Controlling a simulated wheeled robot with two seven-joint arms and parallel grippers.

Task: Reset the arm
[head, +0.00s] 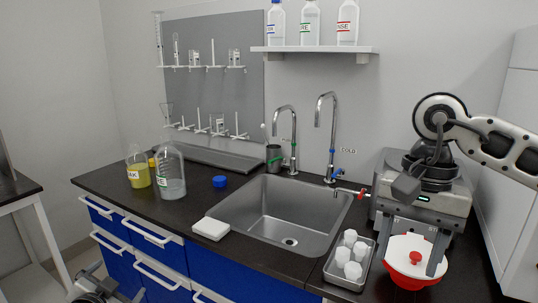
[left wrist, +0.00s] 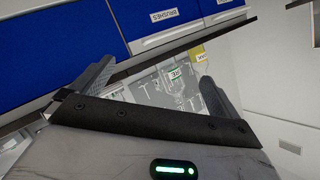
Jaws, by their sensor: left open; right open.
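My right gripper (head: 406,266) comes in from the right and points down at the counter's right side. Its two fingers are spread apart on either side of a red bowl-like item with a white top and red knob (head: 414,258); I cannot tell whether they touch it. My left gripper (head: 94,288) is low at the lower left, in front of the blue drawers and partly cut off by the frame. In the left wrist view, the left gripper (left wrist: 155,85) has its fingers wide apart with nothing between them.
The dark counter (head: 120,194) holds a sink (head: 285,222), a yellow-liquid bottle (head: 138,170), a clear bottle (head: 170,175), a blue cap (head: 220,181), a white block (head: 211,228) and a tray (head: 343,281) of white pieces. Blue drawers (head: 160,258) are below. A shelf (head: 315,49) with bottles is above.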

